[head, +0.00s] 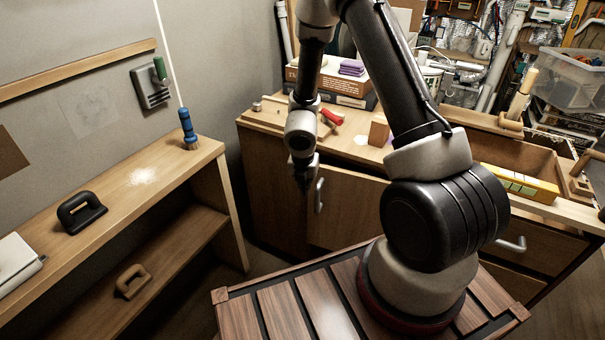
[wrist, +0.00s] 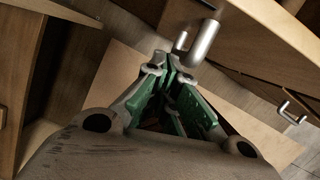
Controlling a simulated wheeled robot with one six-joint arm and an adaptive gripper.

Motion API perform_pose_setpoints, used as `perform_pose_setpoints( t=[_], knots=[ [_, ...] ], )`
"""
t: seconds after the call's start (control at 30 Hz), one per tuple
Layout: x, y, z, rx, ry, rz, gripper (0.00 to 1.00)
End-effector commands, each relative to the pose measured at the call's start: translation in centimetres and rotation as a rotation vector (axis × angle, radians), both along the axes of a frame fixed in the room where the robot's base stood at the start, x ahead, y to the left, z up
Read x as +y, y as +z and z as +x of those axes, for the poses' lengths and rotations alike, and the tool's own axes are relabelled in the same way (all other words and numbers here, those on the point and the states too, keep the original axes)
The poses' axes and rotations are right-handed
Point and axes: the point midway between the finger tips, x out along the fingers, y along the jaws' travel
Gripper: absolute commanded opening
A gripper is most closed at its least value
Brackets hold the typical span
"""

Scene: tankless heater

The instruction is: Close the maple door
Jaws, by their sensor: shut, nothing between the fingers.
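The maple door (head: 348,212) is a light-brown panel on the front of the wooden cabinet below the worktop, with a vertical metal bar handle (head: 319,195) near its left edge. My gripper (head: 303,186) points down in front of the cabinet, just left of that handle in the head view. In the wrist view my gripper (wrist: 172,108) has green-padded fingers drawn together with nothing held. A metal handle (wrist: 198,43) shows just beyond the fingers there; contact cannot be told. My arm hides the door's right part in the head view. How far the door stands open is unclear.
A second metal handle (wrist: 290,112) lies farther right in the wrist view. A drawer handle (head: 510,244) is right of my arm. A wooden shelf unit (head: 205,160) with a black handle piece (head: 80,212) stands left. Floor shows between it and the cabinet.

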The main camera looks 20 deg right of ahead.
Motion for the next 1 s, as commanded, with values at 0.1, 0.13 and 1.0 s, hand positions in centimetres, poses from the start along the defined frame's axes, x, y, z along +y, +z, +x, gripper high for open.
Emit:
perform_pose_setpoints(
  t=[0.1, 0.13, 1.0],
  knots=[
    [0.2, 1.5, -0.2, -0.002, -0.002, 0.000, 0.00],
    [0.3, 2.0, -0.3, -0.003, -0.001, 0.001, 0.00],
    [2.8, 7.2, -2.4, -0.089, -0.055, -0.100, 0.00]
  ],
)
